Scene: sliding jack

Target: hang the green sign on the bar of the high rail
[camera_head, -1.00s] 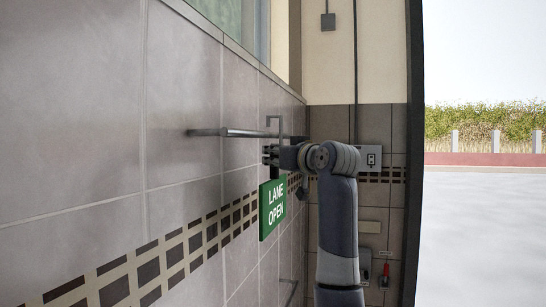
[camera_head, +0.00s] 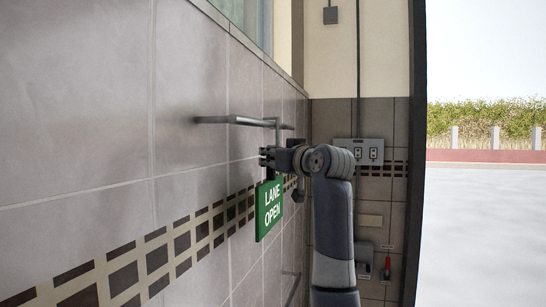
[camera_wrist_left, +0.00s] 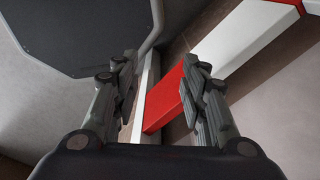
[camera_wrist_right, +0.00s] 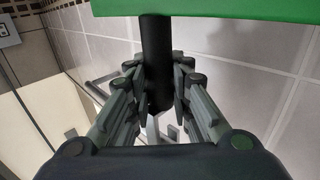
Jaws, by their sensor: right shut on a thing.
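The green "LANE OPEN" sign (camera_head: 269,209) hangs below my right gripper (camera_head: 267,158) in the head view. The gripper is shut on the sign's dark stem (camera_wrist_right: 155,50), with the green plate (camera_wrist_right: 210,9) beyond it in the right wrist view. My left gripper (camera_wrist_left: 160,75) is open, with nothing visibly held, and is out of the head view.
The tiled wall (camera_head: 95,100) runs along the left. A lower rail (camera_head: 292,287) sits below the sign. A grey socket box (camera_head: 366,151) is on the end wall. A red and white part (camera_wrist_left: 170,98) lies beyond my left fingers. Open ground is at the right.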

